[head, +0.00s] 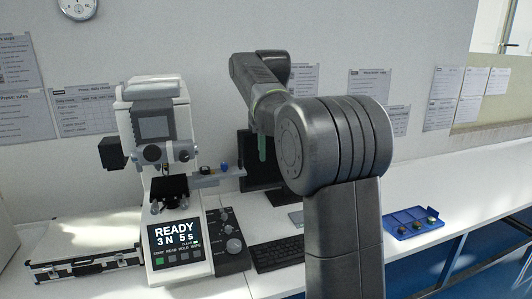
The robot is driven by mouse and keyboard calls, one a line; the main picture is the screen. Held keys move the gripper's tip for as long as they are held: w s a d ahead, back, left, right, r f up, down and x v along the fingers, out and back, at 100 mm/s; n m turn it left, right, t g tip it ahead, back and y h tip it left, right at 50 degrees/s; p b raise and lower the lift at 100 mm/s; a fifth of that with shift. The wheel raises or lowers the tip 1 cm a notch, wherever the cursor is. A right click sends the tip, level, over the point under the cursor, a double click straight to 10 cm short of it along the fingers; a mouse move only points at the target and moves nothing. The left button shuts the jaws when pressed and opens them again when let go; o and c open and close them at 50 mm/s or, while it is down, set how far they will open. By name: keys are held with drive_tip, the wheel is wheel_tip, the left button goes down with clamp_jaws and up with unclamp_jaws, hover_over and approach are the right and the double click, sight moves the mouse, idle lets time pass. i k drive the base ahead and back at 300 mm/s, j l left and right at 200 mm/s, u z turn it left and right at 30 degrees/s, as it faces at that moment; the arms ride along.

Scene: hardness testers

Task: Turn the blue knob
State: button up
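The hardness tester (153,121) is a white machine at the left, with a lit screen reading "READY 3 N 5 s". A small blue knob (224,168) sits on the arm that sticks out from the tester's right side. My gripper (263,149) hangs down to the right of the blue knob, apart from it in the picture. Only greenish finger parts show below my wrist. My large arm joint hides part of that area, and I cannot see whether the fingers are open or shut.
A black control box (229,250) with grey knobs stands beside the tester. A keyboard (277,254) and a dark monitor (262,173) are to its right. A blue tray (391,222) with small parts is at the right; the bench beyond is clear.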

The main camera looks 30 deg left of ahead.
sight(224, 165)
drive_tip(key=i+l, duration=0.1)
drive_tip(key=i, duration=0.15)
drive_tip(key=i+l+u, duration=0.15)
drive_tip(key=i, duration=0.15)
drive_tip(key=i+j+u, duration=0.15)
drive_tip(key=i+u, duration=0.15)
drive_tip(key=u, duration=0.15)
drive_tip(key=i+u, duration=0.3)
drive_tip(key=u, duration=0.15)
drive_tip(key=i, duration=0.2)
drive_tip(key=j+u, duration=0.05)
